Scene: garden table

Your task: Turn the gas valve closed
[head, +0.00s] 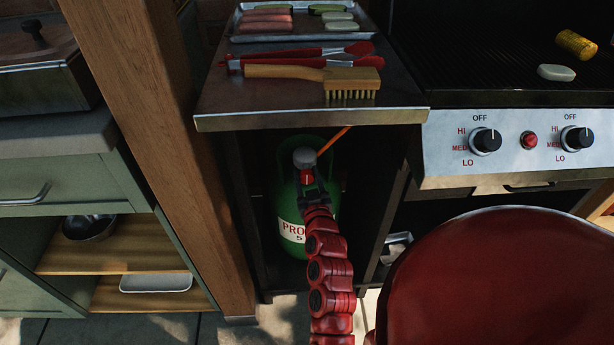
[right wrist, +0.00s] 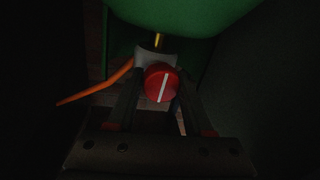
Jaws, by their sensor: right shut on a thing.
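The green gas cylinder (head: 290,215) with a "PRO" label stands inside the dark cabinet under the side shelf. A grey round part (head: 304,157) sits at its top, and an orange hose (head: 333,141) runs up to the right from there. In the right wrist view the red valve knob (right wrist: 162,84) has a white line, which is tilted slightly from upright. My right gripper (head: 307,180) reaches into the cabinet at the valve. In the right wrist view its two fingers (right wrist: 161,95) are shut on the knob, one on each side. My left gripper is in neither view.
The shelf's metal front edge (head: 310,118) overhangs the cabinet opening. A brush (head: 315,76) and red tongs (head: 300,56) lie on the shelf. A wooden post (head: 165,150) stands at the left. The grill panel (head: 520,145) is at the right.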

